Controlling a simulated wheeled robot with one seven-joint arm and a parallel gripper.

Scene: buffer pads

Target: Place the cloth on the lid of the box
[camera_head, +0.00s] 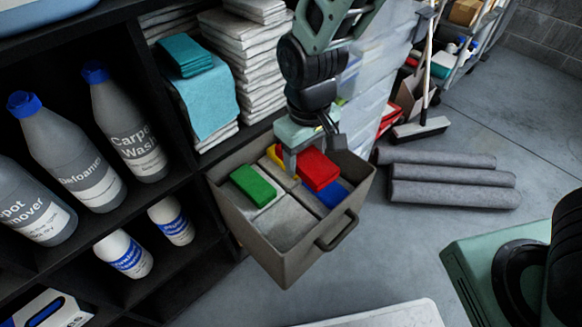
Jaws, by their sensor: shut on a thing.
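My gripper (312,152) is over the open grey box (346,224), pointing down, with its fingers either side of a red folded cloth (318,169). It appears shut on this cloth, which sits at the back right of the box; whether it is lifted clear of the things below cannot be told. A green cloth (253,186) lies at the left in the box. A blue one (333,195) shows beside and below the red one, and a yellow one (275,156) shows partly behind my gripper. No separate lid can be made out on the box.
A black shelf (180,182) at left holds grey bottles (70,155), teal cloths (205,100) and stacked white cloths (245,50). Floor is clear in front of the rolls. A white surface (385,316) shows at the bottom.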

